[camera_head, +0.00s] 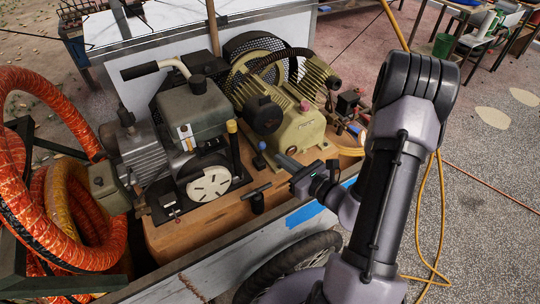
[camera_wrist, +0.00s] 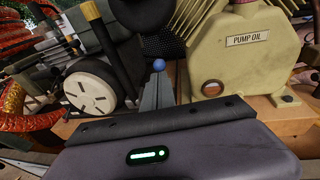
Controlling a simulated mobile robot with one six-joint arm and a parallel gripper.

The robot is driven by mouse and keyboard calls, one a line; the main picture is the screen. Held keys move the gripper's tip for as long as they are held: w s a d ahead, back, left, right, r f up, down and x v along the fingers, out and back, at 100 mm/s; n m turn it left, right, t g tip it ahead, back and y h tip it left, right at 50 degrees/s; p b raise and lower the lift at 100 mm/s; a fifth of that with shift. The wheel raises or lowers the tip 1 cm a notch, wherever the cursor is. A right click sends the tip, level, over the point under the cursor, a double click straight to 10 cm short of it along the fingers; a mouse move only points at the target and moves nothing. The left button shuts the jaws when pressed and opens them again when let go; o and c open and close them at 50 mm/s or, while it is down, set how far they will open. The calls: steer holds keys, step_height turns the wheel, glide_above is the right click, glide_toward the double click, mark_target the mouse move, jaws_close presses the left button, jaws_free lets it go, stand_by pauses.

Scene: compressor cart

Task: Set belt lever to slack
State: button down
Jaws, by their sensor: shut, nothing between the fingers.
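A short lever with a blue ball knob (camera_head: 262,146) stands on the wooden deck between the engine and the cream pump. It is the likely belt lever, but I see no label on it. Its blue knob (camera_wrist: 159,65) shows just beyond my fingertips in the wrist view, where the fingers hide most of its stem. My gripper (camera_head: 281,158) reaches in from the right, shut and empty, with its tips close to the lever. I cannot tell whether they touch. A black lever with a yellow top (camera_head: 232,127) stands further left, beside the engine.
The engine (camera_head: 195,110) with its white round cover (camera_head: 209,184) is on the left. The cream pump (camera_head: 297,130), labelled "PUMP OIL" in the wrist view, is close behind my gripper. A black T-handle (camera_head: 257,195) stands in front. Orange hose (camera_head: 40,215) fills the far left.

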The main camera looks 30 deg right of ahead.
steer(key=b+x, duration=0.1)
steer(key=x, duration=0.4)
steer(key=shift+w+a, duration=0.1)
steer(key=r+g+p, duration=0.1)
steer(key=r+p, duration=0.1)
steer(key=p, duration=0.4)
glide_above(260, 153)
steer(key=d, duration=0.1)
steer(key=shift+w+d, duration=0.1)
steer(key=shift+w, duration=0.15)
